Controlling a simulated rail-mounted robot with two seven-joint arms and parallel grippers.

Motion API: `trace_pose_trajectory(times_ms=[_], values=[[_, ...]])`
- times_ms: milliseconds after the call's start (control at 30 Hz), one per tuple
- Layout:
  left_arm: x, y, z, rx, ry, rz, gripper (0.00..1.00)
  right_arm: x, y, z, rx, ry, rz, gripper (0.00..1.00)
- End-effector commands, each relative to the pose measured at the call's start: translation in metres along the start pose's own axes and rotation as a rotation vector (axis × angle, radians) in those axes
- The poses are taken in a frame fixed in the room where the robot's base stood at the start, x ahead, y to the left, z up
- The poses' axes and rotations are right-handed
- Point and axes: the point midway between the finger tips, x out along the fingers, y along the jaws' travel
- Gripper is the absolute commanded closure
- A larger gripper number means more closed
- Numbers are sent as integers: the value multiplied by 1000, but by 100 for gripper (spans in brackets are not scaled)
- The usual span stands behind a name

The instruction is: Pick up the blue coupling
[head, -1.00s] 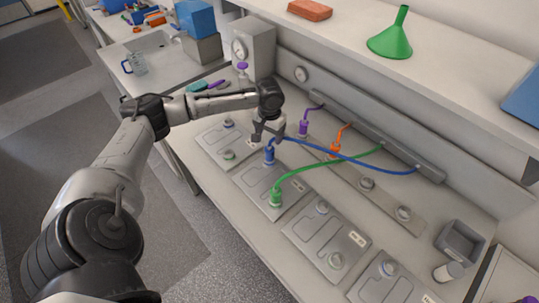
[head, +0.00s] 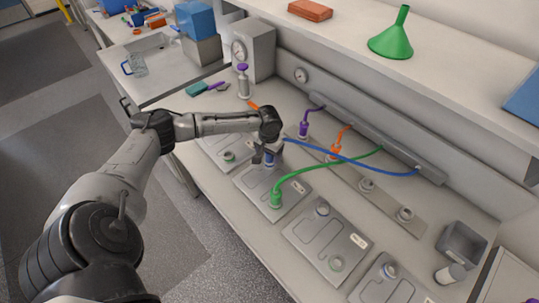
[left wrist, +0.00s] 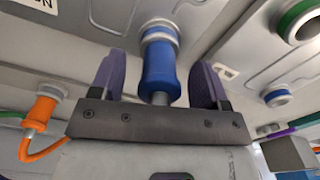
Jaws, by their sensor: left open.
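The blue coupling (head: 270,159) sits upright on a port of a grey battery plate (head: 247,183), with a blue hose (head: 350,158) running from it to the rail at the right. My left gripper (head: 267,150) is down at the coupling and partly hides it. In the left wrist view the blue coupling (left wrist: 158,66) stands between the two spread purple-grey fingers of the left gripper (left wrist: 156,76). A gap shows on each side of it, so the gripper is open and not holding it. My right gripper is not in view.
A green coupling (head: 275,198) with a green hose (head: 322,166) stands close by on the same plate. Purple (head: 304,129) and orange (head: 334,152) couplings stand behind, near the rail (head: 375,133). A grey bin (head: 461,244) is at the right.

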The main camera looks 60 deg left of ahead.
Motion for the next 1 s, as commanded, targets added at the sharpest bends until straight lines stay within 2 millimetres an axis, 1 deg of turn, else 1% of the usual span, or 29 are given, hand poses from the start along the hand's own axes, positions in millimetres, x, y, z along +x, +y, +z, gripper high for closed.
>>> trace_pose_trajectory(times_ms=[67, 233, 833, 1000], values=[[3, 0, 0, 0, 0, 0, 31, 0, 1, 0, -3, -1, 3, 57], [3, 0, 0, 0, 0, 0, 31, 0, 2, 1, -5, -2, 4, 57], [3, 0, 0, 0, 0, 0, 88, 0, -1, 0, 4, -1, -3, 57], [2, 0, 0, 0, 1, 0, 89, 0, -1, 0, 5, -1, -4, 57]])
